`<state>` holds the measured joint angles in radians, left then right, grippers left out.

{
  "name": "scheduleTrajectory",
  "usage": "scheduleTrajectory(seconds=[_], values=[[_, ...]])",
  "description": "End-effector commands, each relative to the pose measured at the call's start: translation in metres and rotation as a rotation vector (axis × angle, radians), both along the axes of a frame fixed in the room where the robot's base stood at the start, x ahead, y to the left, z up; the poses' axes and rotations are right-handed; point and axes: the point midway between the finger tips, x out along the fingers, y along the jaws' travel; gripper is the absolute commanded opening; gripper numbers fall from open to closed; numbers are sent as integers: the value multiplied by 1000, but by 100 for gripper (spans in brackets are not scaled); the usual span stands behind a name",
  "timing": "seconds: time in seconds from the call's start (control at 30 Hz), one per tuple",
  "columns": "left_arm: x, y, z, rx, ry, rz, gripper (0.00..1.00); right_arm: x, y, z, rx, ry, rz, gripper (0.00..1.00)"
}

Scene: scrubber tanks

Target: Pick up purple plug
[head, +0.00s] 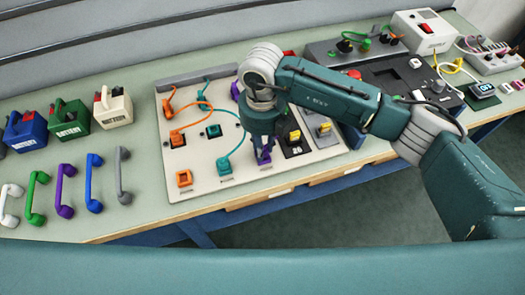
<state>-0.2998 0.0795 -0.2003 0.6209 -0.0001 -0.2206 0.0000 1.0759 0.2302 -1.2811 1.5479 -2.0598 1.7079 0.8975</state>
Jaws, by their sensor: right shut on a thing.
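My right gripper (263,152) points down over the right part of a white board (205,185) on the bench. It is shut on the purple plug (265,159), which shows only as a small purple part at the fingertips near the board's front edge. The fingers hide most of it, and I cannot tell whether it touches the board. Another purple piece (235,91) shows farther back on the board, partly behind my right arm. My left gripper is not in view.
The board also bears orange and teal plugs with cables and yellow switches (295,135). Several coloured handles (65,190) and battery boxes (70,115) stand at the left. A dark control panel (385,75) lies behind my arm.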

Motion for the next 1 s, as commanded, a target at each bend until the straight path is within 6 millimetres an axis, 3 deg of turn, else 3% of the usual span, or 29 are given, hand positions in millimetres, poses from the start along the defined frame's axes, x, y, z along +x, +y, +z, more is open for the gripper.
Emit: scheduleTrajectory(seconds=[0.27, 0.47, 0.67, 1.0], values=[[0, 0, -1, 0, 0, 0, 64, 1, -1, 2, -1, -1, -1, 2], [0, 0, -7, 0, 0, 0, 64, 2, 0, 20, 2, -5, -2, 2], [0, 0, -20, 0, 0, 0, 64, 2, 0, 64, 2, -9, 0, 2], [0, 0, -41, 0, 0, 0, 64, 1, 0, 159, 1, -5, -1, 1]])
